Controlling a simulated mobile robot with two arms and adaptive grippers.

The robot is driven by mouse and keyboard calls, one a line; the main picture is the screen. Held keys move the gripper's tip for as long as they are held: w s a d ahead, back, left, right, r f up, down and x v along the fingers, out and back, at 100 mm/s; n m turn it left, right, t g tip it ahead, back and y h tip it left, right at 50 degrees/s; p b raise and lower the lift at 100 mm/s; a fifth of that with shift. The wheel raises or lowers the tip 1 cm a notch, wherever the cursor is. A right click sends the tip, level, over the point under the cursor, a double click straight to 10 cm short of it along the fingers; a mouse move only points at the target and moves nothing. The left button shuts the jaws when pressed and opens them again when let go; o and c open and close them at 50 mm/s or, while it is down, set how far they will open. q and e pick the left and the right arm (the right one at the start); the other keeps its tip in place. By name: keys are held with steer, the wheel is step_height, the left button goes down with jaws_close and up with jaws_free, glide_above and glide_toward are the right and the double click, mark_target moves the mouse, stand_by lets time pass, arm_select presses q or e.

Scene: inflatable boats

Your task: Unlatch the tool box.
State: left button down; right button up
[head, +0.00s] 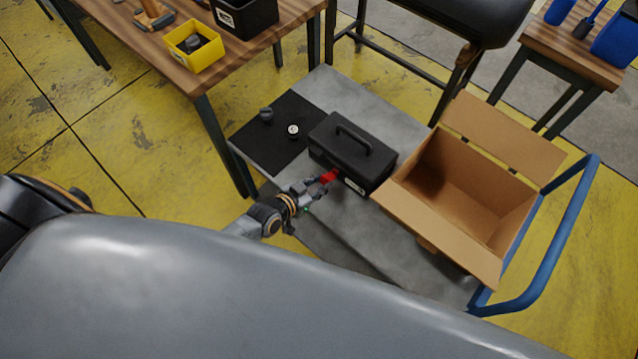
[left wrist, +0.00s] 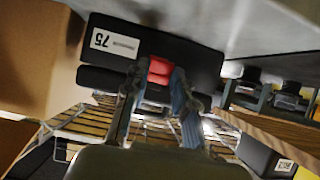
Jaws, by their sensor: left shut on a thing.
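The black tool box (head: 352,152) sits on the grey cart platform in the head view, its lid down and its handle on top. Its red latch (head: 328,176) is on the front side. My left gripper (head: 318,183) reaches the latch from the lower left. In the left wrist view, the tool box (left wrist: 150,50) shows upside down with a white label. There the left gripper (left wrist: 158,80) is shut on the red latch (left wrist: 160,69), one finger on each side. My right gripper is not in view.
An open cardboard box (head: 478,190) stands right of the tool box, by the cart's blue handle (head: 560,240). A black mat (head: 278,150) with two small round items lies left of the tool box. A wooden table (head: 180,50) with a yellow bin (head: 195,45) stands at upper left.

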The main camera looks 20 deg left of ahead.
arm_select(q)
steer(key=c, duration=1.1)
jaws_free()
steer(key=v, duration=1.2)
steer(key=s+a+f+g+y, duration=0.1)
steer(key=s+a+f+g, duration=0.1)
steer(key=s+f, duration=0.35)
steer(key=s+a+f+n+g+y, duration=0.1)
steer(key=s+f+g, duration=0.15)
steer(key=f, duration=0.65)
steer(key=s+a+f+g+y, duration=0.1)
steer(key=s+a+f, duration=0.1)
steer(key=s+f, duration=0.35)
steer(key=s+f+g, duration=0.1)
steer(key=s+f, duration=0.2)
steer(key=s, duration=0.2)
steer(key=s+d+f+g, duration=0.1)
steer(key=s+f+g, duration=0.1)
steer(key=s+f, duration=0.2)
steer(key=s+f+g+y, duration=0.1)
steer(key=s+f+g, duration=0.1)
steer(key=s+f, duration=0.2)
steer(key=shift+s+d+f+n, duration=0.1)
steer(key=shift+s+d+n, duration=0.1)
steer(key=shift+s, duration=0.45)
steer(key=shift+s+d+f+n, duration=0.1)
steer(key=shift+s+d, duration=0.1)
steer(key=shift+s, duration=0.45)
